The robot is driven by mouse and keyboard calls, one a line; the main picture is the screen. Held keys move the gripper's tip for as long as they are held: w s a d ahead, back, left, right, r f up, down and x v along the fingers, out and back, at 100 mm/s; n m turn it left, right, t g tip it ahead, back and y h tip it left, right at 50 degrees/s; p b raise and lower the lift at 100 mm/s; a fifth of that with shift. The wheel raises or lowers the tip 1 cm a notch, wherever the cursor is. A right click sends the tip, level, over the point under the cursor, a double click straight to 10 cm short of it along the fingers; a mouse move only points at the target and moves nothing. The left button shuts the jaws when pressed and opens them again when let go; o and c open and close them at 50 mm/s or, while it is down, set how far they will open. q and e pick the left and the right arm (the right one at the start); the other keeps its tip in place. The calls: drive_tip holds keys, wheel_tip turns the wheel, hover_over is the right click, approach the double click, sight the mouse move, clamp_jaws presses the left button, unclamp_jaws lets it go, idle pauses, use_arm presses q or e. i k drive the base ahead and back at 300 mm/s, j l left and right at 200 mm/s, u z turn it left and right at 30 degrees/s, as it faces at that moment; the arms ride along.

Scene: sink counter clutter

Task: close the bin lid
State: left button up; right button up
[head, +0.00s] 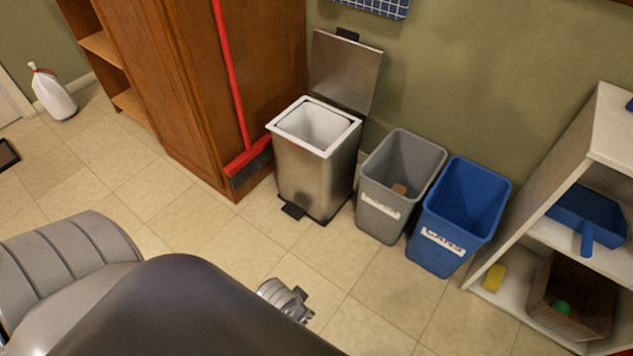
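A metal step bin (310,178) with a white inner liner stands on the floor against the back wall. Its flat metal lid (345,72) is open, standing up and leaning back towards the wall. A dark pedal (293,211) sticks out at the bin's front base. My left arm fills the lower left. Its gripper (300,302) shows in part at the lower middle, in front of the bin and well apart from it and the lid. The arm hides much of the gripper, so its opening is unclear. My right gripper is not in view.
A grey bin (378,215) and a blue bin (436,258) labelled CANS stand right of the metal bin. A wooden cabinet (185,90) and a red broom (232,85) are on its left. A white shelf (520,215) stands at right. The tiled floor in front is clear.

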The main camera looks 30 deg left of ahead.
sight(346, 70)
drive_tip(key=i+j, duration=0.3)
drive_tip(key=i+j+u, duration=0.1)
drive_tip(key=i+j, duration=0.15)
drive_tip(key=i, duration=0.25)
